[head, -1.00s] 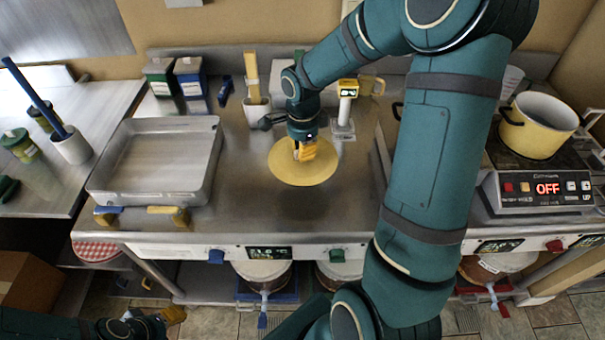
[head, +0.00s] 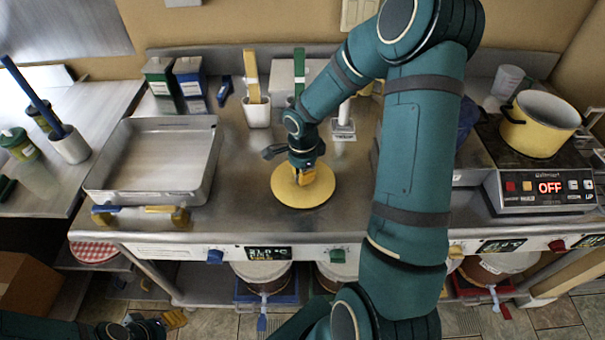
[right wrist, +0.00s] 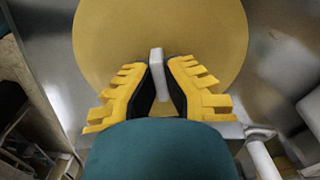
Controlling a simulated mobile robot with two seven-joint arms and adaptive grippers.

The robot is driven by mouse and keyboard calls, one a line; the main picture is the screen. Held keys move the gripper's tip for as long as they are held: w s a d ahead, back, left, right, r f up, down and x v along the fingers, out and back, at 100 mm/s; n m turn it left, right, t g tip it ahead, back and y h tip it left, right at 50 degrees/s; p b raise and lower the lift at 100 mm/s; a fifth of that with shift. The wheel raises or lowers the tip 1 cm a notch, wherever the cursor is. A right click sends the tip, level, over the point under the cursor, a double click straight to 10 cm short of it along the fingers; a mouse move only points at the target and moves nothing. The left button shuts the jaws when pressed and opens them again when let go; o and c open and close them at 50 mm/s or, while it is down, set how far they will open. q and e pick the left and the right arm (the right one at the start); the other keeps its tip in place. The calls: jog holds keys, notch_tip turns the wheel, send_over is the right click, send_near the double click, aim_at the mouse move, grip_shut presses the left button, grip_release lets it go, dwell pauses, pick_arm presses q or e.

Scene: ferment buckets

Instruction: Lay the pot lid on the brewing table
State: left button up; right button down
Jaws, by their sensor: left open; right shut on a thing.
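The pot lid (head: 290,194) is a round yellow disc at the middle of the steel brewing table (head: 250,215). In the head view it lies flat, at or just above the table top; I cannot tell if it touches. My right gripper (head: 304,177) is above the lid, shut on its handle. The right wrist view shows the yellow fingers (right wrist: 164,85) on either side of the pale upright handle (right wrist: 156,62), with the lid (right wrist: 160,30) beyond. My left gripper (head: 172,319) is open and empty, low at the bottom left, in front of the table.
A steel tray (head: 205,165) stands left of the lid. The yellow pot (head: 538,125) sits on the burner at right. Bare table lies between tray and lid.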

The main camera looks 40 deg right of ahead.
jog(key=shift+f, duration=0.1)
jog(key=c, duration=1.1)
grip_release()
jog(key=shift+c, duration=0.2)
jog(key=shift+r, duration=0.4)
notch_tip(320, 180, up, 12)
jog(key=p, duration=0.1)
jog(key=shift+f+p, duration=0.25)
jog(key=shift+p, duration=0.05)
